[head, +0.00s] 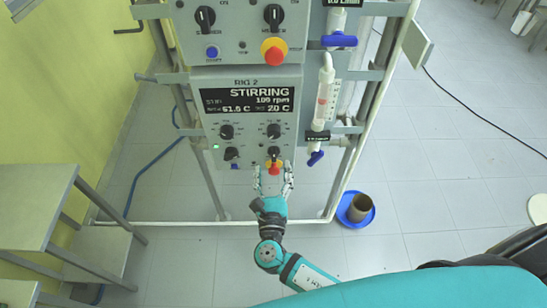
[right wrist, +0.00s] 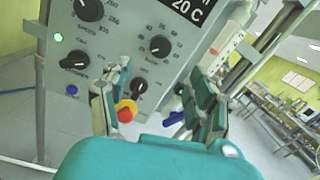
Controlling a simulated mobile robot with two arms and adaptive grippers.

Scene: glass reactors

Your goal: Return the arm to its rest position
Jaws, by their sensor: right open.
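My right gripper (head: 273,172) is open in front of the lower edge of the RIG 2 control panel (head: 215,85) in the head view. Its fingers stand on either side of the red emergency button (head: 274,169), with nothing visibly held. In the right wrist view the open right gripper (right wrist: 160,92) faces the panel, and the red button on its yellow base (right wrist: 125,112) shows near the left finger. Whether a finger touches the panel I cannot tell. The panel display (head: 247,99) reads STIRRING. My left gripper is out of view.
A second panel (head: 242,22) sits above, with a red button (head: 273,50). Glassware with blue valves (head: 316,158) hangs to the right on the metal frame (head: 208,180). A blue dish (head: 345,213) holding a brown vessel (head: 360,206) stands on the floor. A table (head: 35,200) is at left.

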